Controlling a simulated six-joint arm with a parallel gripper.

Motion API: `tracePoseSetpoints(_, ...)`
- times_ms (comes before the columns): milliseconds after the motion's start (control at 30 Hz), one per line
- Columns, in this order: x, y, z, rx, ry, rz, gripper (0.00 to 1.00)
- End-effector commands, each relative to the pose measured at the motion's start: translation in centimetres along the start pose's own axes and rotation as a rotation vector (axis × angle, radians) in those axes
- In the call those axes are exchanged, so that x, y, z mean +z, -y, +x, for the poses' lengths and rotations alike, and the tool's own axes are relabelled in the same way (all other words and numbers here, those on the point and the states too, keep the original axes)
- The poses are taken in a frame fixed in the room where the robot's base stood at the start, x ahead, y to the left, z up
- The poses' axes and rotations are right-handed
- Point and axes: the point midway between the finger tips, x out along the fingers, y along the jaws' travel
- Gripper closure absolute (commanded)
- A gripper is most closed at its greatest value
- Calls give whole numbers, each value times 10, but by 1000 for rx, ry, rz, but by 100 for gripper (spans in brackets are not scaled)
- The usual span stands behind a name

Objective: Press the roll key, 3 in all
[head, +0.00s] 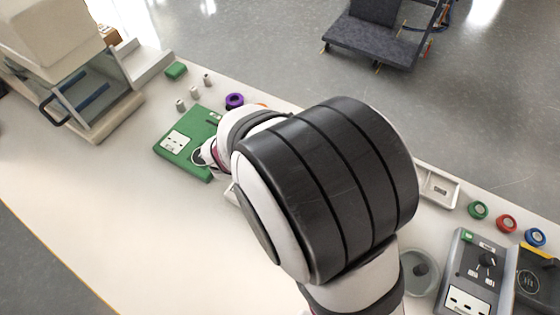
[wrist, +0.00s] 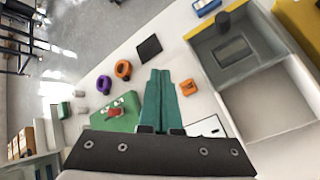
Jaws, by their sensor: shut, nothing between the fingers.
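The green box (head: 172,150) with a white panel lies at the left of the bench in the head view, and it also shows in the wrist view (wrist: 125,100) left of my fingers. A small red part sits on its top in the wrist view. I cannot tell for sure which part is the roll key. My gripper (wrist: 160,72) shows in the wrist view as two teal fingers closed together, empty, beside the box and apparently above the bench. In the head view my arm hides the fingers and the right end of the green box.
A purple ring (wrist: 104,84), an orange ring (wrist: 123,69), a black square (wrist: 149,48) and an orange block (wrist: 188,87) lie around my fingers. A grey device (head: 455,268) stands at right near green, red and blue rings. The bench front at left is clear.

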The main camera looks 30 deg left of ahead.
Motion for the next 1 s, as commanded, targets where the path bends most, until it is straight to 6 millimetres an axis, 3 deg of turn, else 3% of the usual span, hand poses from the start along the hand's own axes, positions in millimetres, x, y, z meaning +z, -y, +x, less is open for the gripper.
tracePoseSetpoints(367, -2, 2, 2, -2, 1, -2, 100)
tracePoseSetpoints(1000, -42, 42, 58, -2, 1, -3, 100)
